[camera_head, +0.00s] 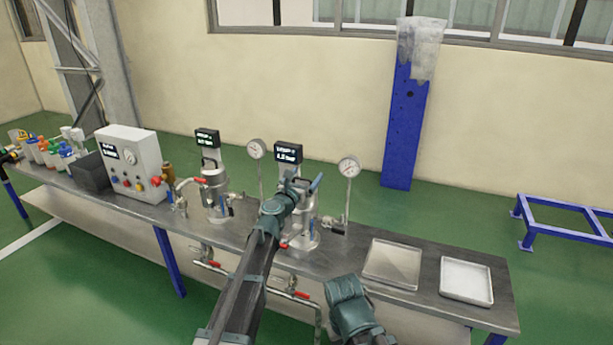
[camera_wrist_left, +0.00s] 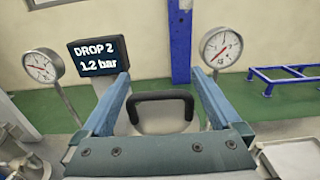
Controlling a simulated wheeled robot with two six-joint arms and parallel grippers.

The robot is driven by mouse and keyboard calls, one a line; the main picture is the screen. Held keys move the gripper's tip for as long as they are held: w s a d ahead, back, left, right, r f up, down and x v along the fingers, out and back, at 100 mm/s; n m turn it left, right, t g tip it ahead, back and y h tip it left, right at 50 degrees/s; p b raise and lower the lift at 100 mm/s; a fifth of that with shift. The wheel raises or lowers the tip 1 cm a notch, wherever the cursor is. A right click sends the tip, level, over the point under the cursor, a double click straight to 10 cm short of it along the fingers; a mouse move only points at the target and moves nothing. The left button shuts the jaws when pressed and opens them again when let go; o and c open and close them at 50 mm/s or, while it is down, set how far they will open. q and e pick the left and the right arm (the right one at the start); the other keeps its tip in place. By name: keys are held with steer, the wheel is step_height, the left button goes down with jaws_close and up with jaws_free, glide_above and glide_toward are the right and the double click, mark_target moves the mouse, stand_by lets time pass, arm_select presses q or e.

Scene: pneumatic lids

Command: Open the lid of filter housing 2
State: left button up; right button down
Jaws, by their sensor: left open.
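Filter housing 2 (camera_head: 304,238) is a metal vessel on the bench, mostly hidden behind my left arm in the head view. Its display (camera_head: 288,152) also shows in the left wrist view (camera_wrist_left: 95,55) and reads "DROP 2, 1.2 bar". In the wrist view, the black lid handle (camera_wrist_left: 162,97) arches over the pale round lid (camera_wrist_left: 160,124). My left gripper (camera_head: 303,184) is open above the housing. Its two blue fingers (camera_wrist_left: 163,85) stand on either side of the handle, apart from it.
Filter housing 1 (camera_head: 215,195) stands to the left, beside a control box (camera_head: 132,165) with buttons. Gauges (camera_head: 348,167) (camera_head: 255,150) on thin stems flank housing 2. Two trays (camera_head: 393,263) (camera_head: 466,280) lie on the bench's right. Red-handled valves (camera_head: 291,293) sit along the front pipe.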

arm_select(q)
steer(key=shift+w+d, duration=0.15)
steer(key=shift+w, duration=0.3)
jaws_close()
